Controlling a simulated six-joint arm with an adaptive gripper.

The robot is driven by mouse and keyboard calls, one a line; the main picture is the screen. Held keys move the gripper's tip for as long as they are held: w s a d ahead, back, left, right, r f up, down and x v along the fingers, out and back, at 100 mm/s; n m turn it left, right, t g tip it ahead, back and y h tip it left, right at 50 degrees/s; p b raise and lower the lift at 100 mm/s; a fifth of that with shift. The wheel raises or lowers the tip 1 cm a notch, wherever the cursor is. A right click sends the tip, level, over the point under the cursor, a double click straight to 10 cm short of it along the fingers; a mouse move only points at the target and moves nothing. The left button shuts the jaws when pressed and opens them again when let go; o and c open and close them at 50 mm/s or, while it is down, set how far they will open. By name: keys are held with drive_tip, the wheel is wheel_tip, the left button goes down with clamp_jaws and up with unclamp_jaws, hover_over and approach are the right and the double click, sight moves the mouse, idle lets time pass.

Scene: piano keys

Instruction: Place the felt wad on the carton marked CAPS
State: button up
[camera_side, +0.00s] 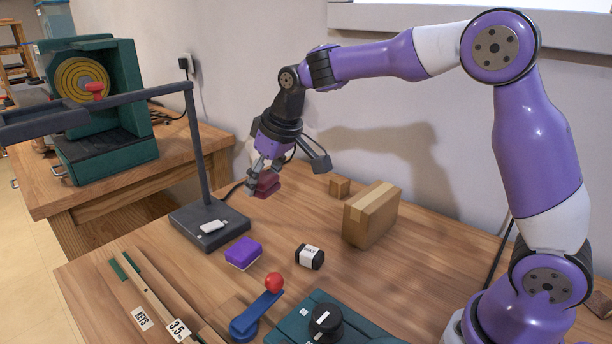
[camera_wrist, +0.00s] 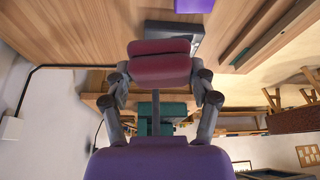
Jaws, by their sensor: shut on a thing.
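My gripper (camera_side: 264,172) is shut on a dark red, two-layered block, which I take to be the felt wad (camera_side: 267,186). It is held above the back of the table, behind the lamp base. In the wrist view the felt wad (camera_wrist: 160,66) sits between the two fingertips (camera_wrist: 162,88). A tan cardboard carton (camera_side: 367,216) stands on the table to the right of my gripper, with a smaller carton (camera_side: 340,187) behind it. No CAPS mark can be read on either carton from here.
A grey desk lamp (camera_side: 205,222) stands left of my gripper, its arm reaching left. A purple block (camera_side: 243,252), a black-and-white cylinder (camera_side: 310,256), a blue lever with red knob (camera_side: 262,308) and a green fixture (camera_side: 325,322) lie nearer. Bare wood surrounds the larger carton.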

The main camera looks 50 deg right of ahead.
drive_tip(key=s+d+r+m, duration=0.1)
drive_tip(key=s+d+r, duration=0.2)
drive_tip(key=s, duration=0.4)
drive_tip(key=s+d+r+m, duration=0.1)
drive_tip(key=s+d+r, duration=0.3)
drive_tip(key=s, duration=0.2)
hover_over(369, 193)
drive_tip(key=s, duration=0.1)
drive_tip(key=shift+h, duration=0.4)
drive_tip(key=f, duration=0.7)
drive_tip(key=shift+s, duration=0.2)
drive_tip(key=shift+f, duration=1.95)
drive_tip(key=shift+f, duration=0.15)
drive_tip(key=o, duration=0.8)
drive_tip(key=shift+c, duration=0.2)
